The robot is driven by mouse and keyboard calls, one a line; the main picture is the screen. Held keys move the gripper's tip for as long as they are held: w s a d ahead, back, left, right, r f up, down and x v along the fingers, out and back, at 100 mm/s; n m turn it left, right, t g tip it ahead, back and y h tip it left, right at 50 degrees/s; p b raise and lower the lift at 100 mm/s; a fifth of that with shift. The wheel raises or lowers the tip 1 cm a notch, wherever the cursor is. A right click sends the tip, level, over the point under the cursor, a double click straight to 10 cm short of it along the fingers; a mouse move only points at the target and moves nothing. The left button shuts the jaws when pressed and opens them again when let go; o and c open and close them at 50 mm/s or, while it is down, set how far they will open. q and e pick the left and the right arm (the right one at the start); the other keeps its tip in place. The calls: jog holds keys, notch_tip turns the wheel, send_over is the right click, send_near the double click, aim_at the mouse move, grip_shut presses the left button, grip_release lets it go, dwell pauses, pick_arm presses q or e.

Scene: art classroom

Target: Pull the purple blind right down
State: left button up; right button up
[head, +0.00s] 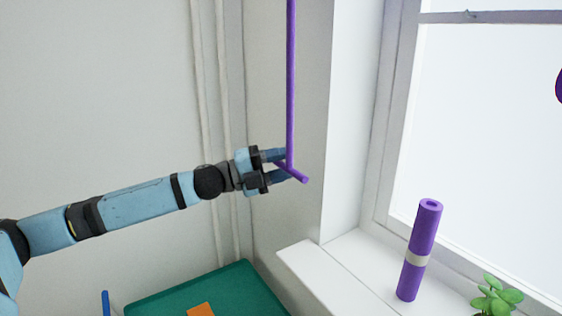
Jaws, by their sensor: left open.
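A thin purple pull rod (291,75) hangs straight down from above the top of the head view. It ends in a short purple crossbar (300,177), tilted down to the right. The blind's fabric cannot be made out in this view. My left gripper (283,166) is open at the crossbar, its fingers above and below the bar's left part. Whether the fingers touch the bar I cannot tell. My right gripper is not in view.
A purple roll with a pale band (425,228) stands tilted on the white window sill (345,262), beside a green plant (496,297). Pipes (206,100) run down the wall. A green surface (170,296) with an orange item (201,310) lies below.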

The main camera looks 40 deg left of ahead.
pick_arm(q)
grip_shut()
notch_tip(320, 180, down, 29)
jog(key=b, duration=1.6)
jog(key=shift+r, duration=0.15)
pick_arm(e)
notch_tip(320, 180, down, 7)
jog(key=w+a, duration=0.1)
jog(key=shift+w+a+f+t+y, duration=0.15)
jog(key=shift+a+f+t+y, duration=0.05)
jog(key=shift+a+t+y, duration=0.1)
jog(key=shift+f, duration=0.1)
pick_arm(q)
grip_release()
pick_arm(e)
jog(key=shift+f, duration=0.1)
